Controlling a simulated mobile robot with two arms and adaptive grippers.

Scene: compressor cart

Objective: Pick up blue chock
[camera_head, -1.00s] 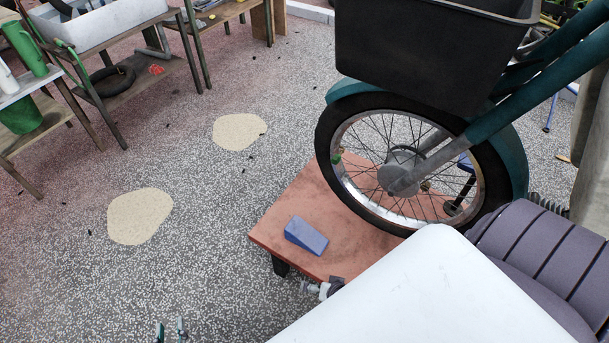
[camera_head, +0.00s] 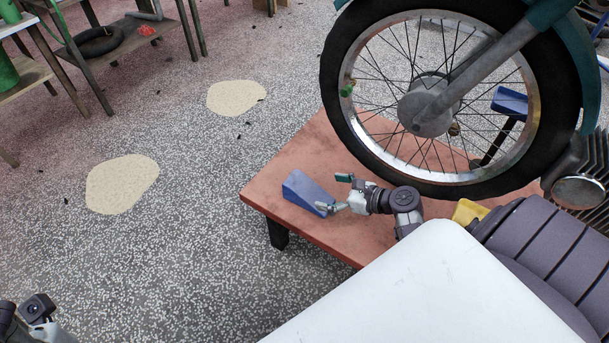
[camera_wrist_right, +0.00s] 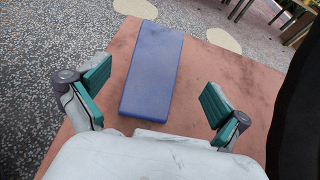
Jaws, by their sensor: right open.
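The blue chock (camera_head: 308,191) is a wedge lying on the reddish platform (camera_head: 270,183), near its left corner. In the right wrist view the chock (camera_wrist_right: 153,68) lies ahead of my right gripper (camera_wrist_right: 157,97), lined up between its two green-padded fingers, with a gap on both sides. In the head view my right gripper (camera_head: 337,194) is at the chock's right end, open and holding nothing. I cannot tell whether a finger touches the chock. Part of my left arm shows at the lower left corner; its fingers are not clear.
A spoked bike wheel (camera_head: 432,105) stands on the platform to the right of the chock. Another blue piece (camera_head: 509,103) shows behind the wheel. A yellow object (camera_head: 469,211) lies near the wheel's bottom. Shelves (camera_head: 90,60) stand at the far left. Open floor lies left of the platform.

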